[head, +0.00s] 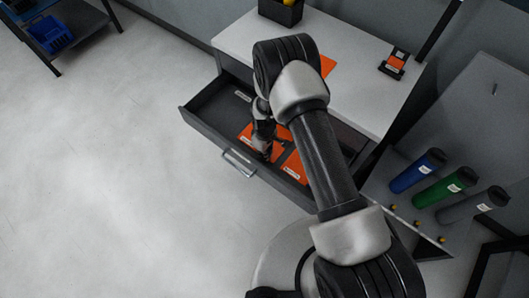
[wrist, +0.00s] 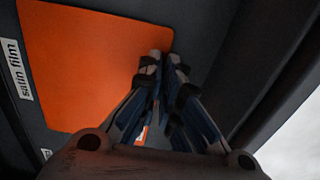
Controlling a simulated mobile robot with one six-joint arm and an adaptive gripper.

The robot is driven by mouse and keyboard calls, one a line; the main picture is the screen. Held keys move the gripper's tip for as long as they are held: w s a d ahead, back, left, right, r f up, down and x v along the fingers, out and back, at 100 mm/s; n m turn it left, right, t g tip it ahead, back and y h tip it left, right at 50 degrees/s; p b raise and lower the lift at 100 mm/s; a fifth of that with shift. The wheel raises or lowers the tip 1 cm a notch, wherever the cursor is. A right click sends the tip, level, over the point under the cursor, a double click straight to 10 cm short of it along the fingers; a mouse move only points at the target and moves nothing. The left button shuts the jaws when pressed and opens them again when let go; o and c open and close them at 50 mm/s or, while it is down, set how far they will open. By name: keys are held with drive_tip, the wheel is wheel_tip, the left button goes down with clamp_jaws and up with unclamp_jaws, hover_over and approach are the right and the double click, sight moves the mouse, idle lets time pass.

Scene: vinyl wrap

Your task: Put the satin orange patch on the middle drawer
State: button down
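A drawer (head: 190,104) stands open below the white worktop, with several orange patches in it. My gripper (head: 262,150) is down at the drawer among these patches. In the wrist view, a large orange patch (wrist: 85,60) lies beside a label reading "satin film" (wrist: 17,70). My gripper's fingers (wrist: 164,60) are close together at the patch's right edge. Whether they pinch that edge cannot be told. Another orange patch (head: 295,167) lies nearer the drawer front, partly hidden by my arm. The middle drawer cannot be made out.
The white worktop (head: 375,95) carries an orange sheet (head: 327,65), a small holder with an orange piece (head: 396,62) and a dark bin (head: 281,12). Blue (head: 418,170), green (head: 444,187) and grey (head: 480,204) rolls are at right. The floor at left is clear.

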drive_tip(key=shift+f, duration=0.1)
drive_tip(key=shift+f, duration=0.15)
drive_tip(key=c, duration=1.8)
unclamp_jaws()
drive_tip(key=shift+r, duration=0.2)
